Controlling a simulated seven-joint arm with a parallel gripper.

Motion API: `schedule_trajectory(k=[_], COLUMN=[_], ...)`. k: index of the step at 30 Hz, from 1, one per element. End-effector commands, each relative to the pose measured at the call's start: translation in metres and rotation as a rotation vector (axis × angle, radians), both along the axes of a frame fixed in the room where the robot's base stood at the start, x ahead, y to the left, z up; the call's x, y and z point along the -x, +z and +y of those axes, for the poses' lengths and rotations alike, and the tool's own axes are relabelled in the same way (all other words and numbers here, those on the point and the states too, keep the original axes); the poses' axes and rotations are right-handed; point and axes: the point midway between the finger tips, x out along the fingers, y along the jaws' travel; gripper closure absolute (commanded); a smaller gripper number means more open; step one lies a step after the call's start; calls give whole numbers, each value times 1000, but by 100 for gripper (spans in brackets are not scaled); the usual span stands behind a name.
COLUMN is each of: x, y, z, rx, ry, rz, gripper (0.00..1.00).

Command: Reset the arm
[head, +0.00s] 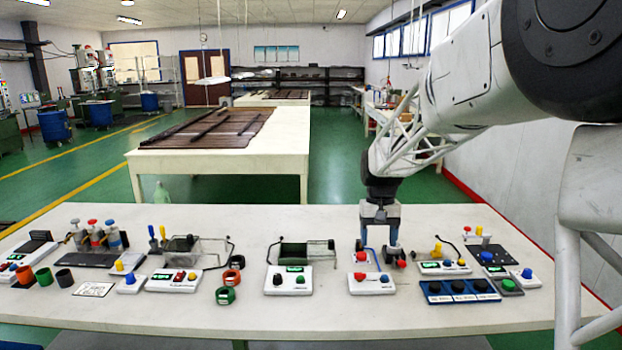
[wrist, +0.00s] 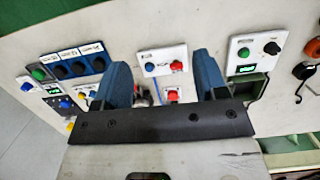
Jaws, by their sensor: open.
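My gripper (head: 379,248) hangs pointing down from my arm, over the right of centre of the white table in the head view. It is open, with nothing visible held between its fingers. The wrist view shows its two blue fingers (wrist: 163,82) spread apart. Behind the gripper and partly hidden by it is a small station with a red button (head: 401,264). A white control box with a blue and a red knob (head: 372,284) lies just in front of it; this box also shows between the fingers in the wrist view (wrist: 162,58). Whether the fingertips touch anything is unclear.
Left of the gripper stands a clear-walled dark green tray (head: 306,252) behind a white control box (head: 289,281). At right are a blue three-knob panel (head: 459,291) and a green-button box (head: 507,285). The table's front strip is clear.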

Motion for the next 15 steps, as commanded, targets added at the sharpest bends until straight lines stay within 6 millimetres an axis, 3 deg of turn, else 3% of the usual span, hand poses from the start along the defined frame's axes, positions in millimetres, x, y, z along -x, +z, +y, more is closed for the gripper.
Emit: schedule_trajectory(k=[6,15], x=[51,120], y=[24,45], z=[-3,-6], rx=[1,3], ry=[-1,-1], rz=[-55,-128], gripper=[34,34])
